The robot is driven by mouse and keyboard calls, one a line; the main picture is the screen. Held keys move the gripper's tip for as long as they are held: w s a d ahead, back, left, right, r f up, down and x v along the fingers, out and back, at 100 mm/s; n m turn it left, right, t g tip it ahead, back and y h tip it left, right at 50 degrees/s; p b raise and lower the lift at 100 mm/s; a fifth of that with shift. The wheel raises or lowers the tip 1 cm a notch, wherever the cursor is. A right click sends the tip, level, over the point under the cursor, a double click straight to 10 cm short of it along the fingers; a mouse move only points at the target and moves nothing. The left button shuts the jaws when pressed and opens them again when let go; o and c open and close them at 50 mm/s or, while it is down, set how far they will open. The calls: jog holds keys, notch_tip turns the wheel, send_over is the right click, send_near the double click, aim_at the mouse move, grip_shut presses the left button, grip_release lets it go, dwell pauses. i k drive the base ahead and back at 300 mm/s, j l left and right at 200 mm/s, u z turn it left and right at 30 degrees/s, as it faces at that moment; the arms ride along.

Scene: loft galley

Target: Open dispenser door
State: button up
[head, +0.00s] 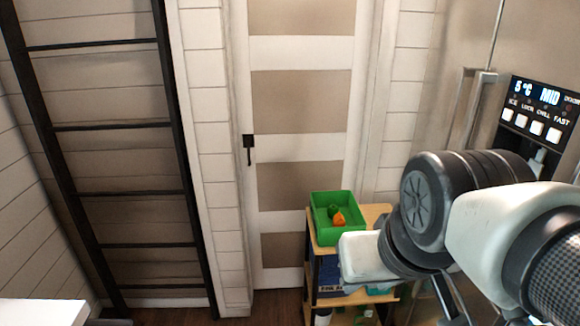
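The dispenser's control panel (540,108) is black with a lit "5 °C MID" display and a row of pale buttons. It is at the upper right, on the front of a steel fridge (440,70). A small part of the dispenser (545,157) shows just below the panel. My black and white arm crosses in front of the rest, so I cannot tell whether its door is open or shut. I cannot make out my gripper's fingers in this view.
Upright metal handles (480,105) stand out from the fridge left of the panel. A wooden shelf cart (376,213) holds a green bin (321,229) with produce. A panelled door (300,100) and a black ladder (112,128) are behind. A white surface (40,312) is at lower left.

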aim_at(538, 42)
jog(key=z, duration=1.35)
jog(key=i+j+z, duration=0.4)
jog(key=i+j, duration=0.2)
